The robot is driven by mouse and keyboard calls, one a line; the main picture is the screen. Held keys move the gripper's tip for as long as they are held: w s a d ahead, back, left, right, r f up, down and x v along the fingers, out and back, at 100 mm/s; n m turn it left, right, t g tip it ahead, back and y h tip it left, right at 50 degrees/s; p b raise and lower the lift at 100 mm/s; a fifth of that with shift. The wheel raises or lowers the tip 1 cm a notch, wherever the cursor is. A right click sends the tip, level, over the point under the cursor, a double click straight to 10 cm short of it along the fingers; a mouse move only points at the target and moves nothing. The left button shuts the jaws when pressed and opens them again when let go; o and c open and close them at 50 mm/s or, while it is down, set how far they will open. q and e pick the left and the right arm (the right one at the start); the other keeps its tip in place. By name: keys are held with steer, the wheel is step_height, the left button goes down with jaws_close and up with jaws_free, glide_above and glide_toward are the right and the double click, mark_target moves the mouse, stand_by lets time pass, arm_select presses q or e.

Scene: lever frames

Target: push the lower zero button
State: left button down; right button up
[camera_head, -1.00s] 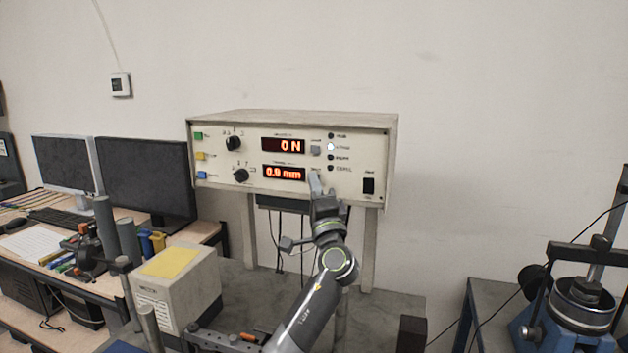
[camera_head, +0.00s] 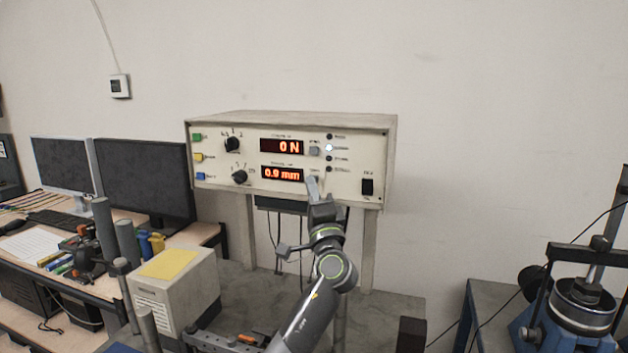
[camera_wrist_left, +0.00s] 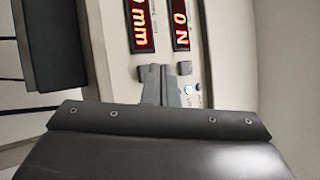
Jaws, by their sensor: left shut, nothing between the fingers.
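The white instrument panel (camera_head: 350,150) has two red displays, the upper reading 0 N and the lower in mm. A grey upper button (camera_head: 314,151) sits right of the upper display; it also shows in the left wrist view (camera_wrist_left: 184,68). My right gripper is not in view.
Two dark knobs (camera_head: 239,177) are left of the displays, and a black power switch (camera_head: 367,187) is at right. A column of small lights (camera_head: 329,148) has one lit. A grey box with a yellow top (camera_head: 170,262) stands lower left.

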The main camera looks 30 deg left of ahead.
arm_select(q)
steer(key=shift+f, duration=0.15)
steer(key=s, duration=0.1)
steer(key=s+p, duration=0.1)
steer(key=s, duration=0.2)
steer(key=shift+s+d+p, duration=0.3)
steer(key=shift+d, duration=0.1)
steer(key=shift+f, duration=0.1)
stand_by(0.6)
